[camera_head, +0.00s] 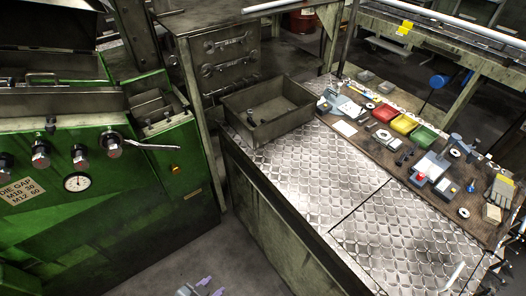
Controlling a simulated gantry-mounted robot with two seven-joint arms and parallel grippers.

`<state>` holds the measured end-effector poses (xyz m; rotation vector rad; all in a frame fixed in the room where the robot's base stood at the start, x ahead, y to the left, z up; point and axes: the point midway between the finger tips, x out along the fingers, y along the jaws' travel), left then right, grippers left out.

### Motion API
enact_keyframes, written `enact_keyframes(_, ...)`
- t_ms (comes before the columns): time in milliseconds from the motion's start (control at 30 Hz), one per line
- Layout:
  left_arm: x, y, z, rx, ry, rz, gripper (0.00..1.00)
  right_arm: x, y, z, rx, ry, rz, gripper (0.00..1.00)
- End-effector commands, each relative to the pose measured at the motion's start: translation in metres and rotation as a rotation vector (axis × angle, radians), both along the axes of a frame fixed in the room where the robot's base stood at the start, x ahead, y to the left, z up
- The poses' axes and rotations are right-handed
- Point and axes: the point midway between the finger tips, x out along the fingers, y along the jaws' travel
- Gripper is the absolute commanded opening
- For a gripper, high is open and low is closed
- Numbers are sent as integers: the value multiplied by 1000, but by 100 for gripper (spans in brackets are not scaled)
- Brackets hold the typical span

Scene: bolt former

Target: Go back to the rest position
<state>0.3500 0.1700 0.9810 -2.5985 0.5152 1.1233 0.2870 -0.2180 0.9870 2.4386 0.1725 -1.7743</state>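My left gripper (212,287) shows at the bottom edge, over the grey floor between the green machine (115,210) and the workbench (330,190). Only its light grey and purple end is in view. Its two fingertips look apart, with nothing seen between them. It touches neither the machine nor the bench. The rest of the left arm is cut off by the frame. My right gripper is not in view.
The machine's front carries knobs, a gauge (77,182) and a wrench-like lever (150,146). A metal tray (272,128) stands on the bench's left end. Red, yellow and green bins (404,124) and tools line its back.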

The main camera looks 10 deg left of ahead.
Motion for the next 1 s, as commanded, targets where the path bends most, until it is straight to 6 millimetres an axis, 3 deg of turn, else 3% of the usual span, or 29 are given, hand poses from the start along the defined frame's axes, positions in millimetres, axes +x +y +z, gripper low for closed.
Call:
enact_keyframes(200,-23,26,17,5,190,215,38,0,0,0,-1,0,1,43)
enact_keyframes(400,-66,48,9,66,440,295,38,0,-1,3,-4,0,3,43)
enact_keyframes(433,-64,48,29,64,429,295,38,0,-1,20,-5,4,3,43)
enact_keyframes(1000,-63,48,185,63,424,293,38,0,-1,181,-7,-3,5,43)
